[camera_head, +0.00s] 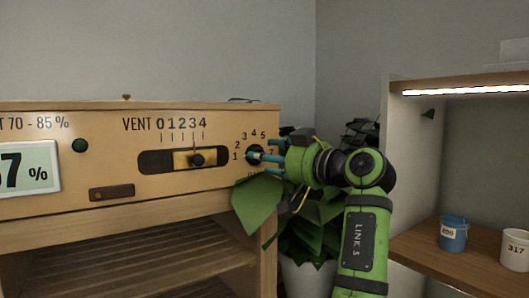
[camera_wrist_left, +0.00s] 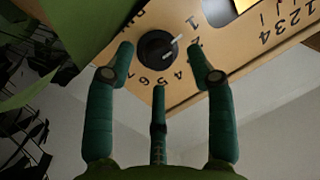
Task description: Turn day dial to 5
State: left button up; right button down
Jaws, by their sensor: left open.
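The day dial is a round black knob (camera_head: 255,154) at the right end of the wooden panel, with numbers around it. In the left wrist view the dial (camera_wrist_left: 155,48) has a pale pointer line toward the side of 1 and 2; exactly which it marks I cannot tell. My left gripper (camera_head: 265,157) has three teal fingers spread open in front of the dial. In the left wrist view the open left gripper (camera_wrist_left: 160,70) has two fingers beside the knob and one below it; contact is not clear. My right gripper is not in view.
A leafy plant (camera_head: 310,240) stands close below and behind my gripper. A shelf at right holds a blue cup (camera_head: 452,236) and a white cup (camera_head: 515,250).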

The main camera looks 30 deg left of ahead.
pick_arm(q)
jog(key=shift+x, duration=0.95)
jog(key=shift+d, duration=0.1)
grip_shut()
